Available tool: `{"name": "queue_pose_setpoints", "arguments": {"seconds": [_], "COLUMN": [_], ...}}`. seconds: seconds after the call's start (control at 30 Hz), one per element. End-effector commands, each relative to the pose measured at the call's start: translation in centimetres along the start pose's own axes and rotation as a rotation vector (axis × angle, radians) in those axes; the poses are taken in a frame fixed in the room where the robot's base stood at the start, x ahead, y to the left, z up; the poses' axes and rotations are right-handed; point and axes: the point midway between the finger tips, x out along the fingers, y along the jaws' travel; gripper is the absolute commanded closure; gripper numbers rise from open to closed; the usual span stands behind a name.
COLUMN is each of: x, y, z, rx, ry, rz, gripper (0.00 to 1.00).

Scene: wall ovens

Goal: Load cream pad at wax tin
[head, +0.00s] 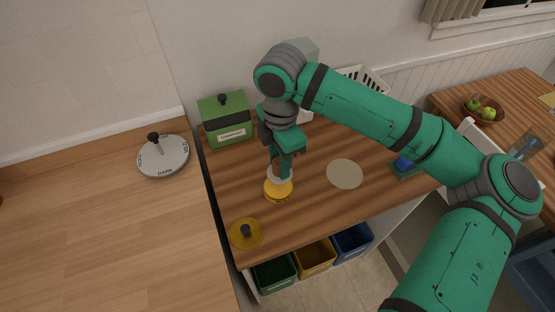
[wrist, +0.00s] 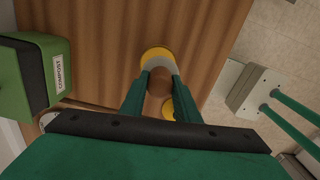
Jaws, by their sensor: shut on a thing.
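My gripper (head: 281,174) points down over the wooden counter, its fingers shut on the brown handle (wrist: 159,82) of the cream pad (head: 287,178). The cream pad (wrist: 165,62) shows as a pale disc between the fingers in the wrist view. The yellow wax tin (head: 278,195) stands on the counter directly below the pad, and its rim (wrist: 154,51) shows past the pad in the wrist view. The pad is at or just above the tin's top; I cannot tell whether they touch. The fingers hide part of both.
A yellow disc with a dark knob (head: 246,234) lies near the front edge. A pale round mat (head: 345,174) lies to the right. A green compost bin (head: 228,120) stands behind left, and a round knobbed dial (head: 163,157) lies on the left counter. Colored bins (head: 315,258) sit below.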

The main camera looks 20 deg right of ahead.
Motion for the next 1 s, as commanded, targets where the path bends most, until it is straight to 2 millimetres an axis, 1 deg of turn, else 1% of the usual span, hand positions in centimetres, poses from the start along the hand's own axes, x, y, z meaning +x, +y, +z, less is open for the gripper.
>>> {"name": "queue_pose_setpoints", "arguments": {"seconds": [0.3, 0.5, 0.7, 1.0], "x": [3.0, 4.6, 5.3, 5.4], "y": [0.1, 0.1, 0.1, 0.1], "z": [-0.3, -0.3, -0.3, -0.3], "rx": [-0.005, -0.006, -0.006, -0.005], "ry": [0.000, 0.000, 0.000, 0.000], "rz": [-0.002, -0.002, 0.000, 0.000], "gripper": [0.89, 0.89, 0.89, 0.89]}}
